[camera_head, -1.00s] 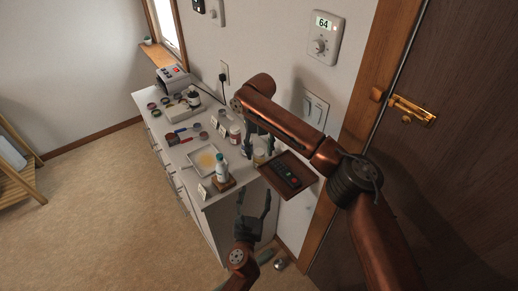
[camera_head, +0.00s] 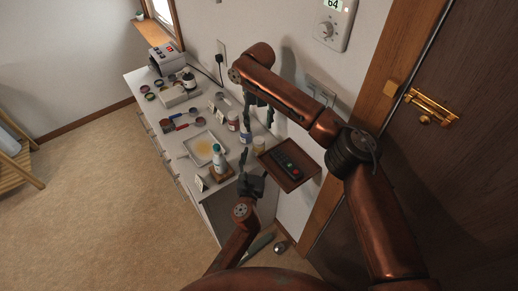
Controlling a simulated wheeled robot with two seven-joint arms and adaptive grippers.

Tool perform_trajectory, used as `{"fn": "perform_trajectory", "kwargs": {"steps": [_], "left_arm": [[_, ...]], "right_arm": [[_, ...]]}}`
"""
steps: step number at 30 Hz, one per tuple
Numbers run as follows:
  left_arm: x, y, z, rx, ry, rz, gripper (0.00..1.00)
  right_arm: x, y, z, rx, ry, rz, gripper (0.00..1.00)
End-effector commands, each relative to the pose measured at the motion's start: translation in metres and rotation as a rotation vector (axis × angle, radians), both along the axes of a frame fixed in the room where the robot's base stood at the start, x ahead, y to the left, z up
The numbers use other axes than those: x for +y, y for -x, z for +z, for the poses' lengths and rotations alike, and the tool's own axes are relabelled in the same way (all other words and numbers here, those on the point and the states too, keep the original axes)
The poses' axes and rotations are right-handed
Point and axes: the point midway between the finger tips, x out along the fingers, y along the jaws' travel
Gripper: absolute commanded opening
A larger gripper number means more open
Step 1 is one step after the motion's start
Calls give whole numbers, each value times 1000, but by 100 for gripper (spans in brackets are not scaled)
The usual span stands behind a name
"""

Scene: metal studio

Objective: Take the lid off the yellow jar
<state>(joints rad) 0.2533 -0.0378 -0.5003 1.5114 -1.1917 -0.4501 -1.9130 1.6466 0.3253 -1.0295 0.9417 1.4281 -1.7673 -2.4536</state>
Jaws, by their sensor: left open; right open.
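A small jar with a yellowish body (camera_head: 259,144) stands on the white cabinet near its right edge, beside the brown tray. It is small in the head view, and I cannot make out its lid clearly. My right gripper (camera_head: 258,122) is open above the cabinet, close over the jars, with its fingers pointing down. My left gripper (camera_head: 254,164) is open with its fingers pointing up, in front of the cabinet's near end and below the jar in the picture. Neither gripper visibly holds anything.
The white cabinet (camera_head: 200,180) also bears a red-labelled jar (camera_head: 233,120), a blue-labelled jar (camera_head: 245,138), a white bottle (camera_head: 218,157), a shallow white tray (camera_head: 204,148) and several small items. The brown tray (camera_head: 290,165) holds a dark remote.

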Motion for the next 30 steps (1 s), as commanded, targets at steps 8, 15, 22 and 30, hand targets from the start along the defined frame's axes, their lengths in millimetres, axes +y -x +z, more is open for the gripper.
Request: {"fn": "perform_trajectory", "kwargs": {"steps": [8, 15, 22, 30], "left_arm": [[-5, -20, -1, 0, 0, -3, 58], [-5, -21, -1, 0, 1, -3, 58], [-5, -21, -1, 0, 1, -3, 43], [-5, -21, -1, 1, 1, -3, 25]], "right_arm": [[-2, 0, 0, 0, 0, -3, 46], [-2, 0, 0, 0, 0, -3, 46], [-2, 0, 0, 0, 0, -3, 46], [-1, 0, 0, 0, 0, -2, 46]]}}
